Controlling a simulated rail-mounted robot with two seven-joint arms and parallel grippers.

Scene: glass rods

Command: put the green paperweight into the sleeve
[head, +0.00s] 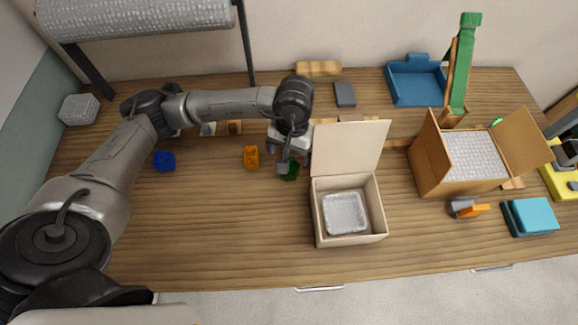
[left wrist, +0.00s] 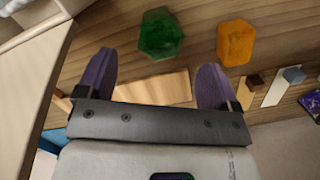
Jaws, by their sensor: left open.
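The green paperweight (head: 291,171) is a small faceted block on the wooden table, just left of the open cream box. In the head view my left gripper (head: 288,157) is over it and partly hides it. In the left wrist view the green paperweight (left wrist: 161,34) lies ahead of the open fingers (left wrist: 157,75), with nothing between them. I cannot tell for certain which thing is the sleeve. My right gripper cannot be made out.
An orange block (head: 251,157) and a blue block (head: 164,161) stand to the left. The cream box (head: 349,241) has its lid up and a padded tray inside. A cardboard box (head: 430,168) with bubble wrap is further right.

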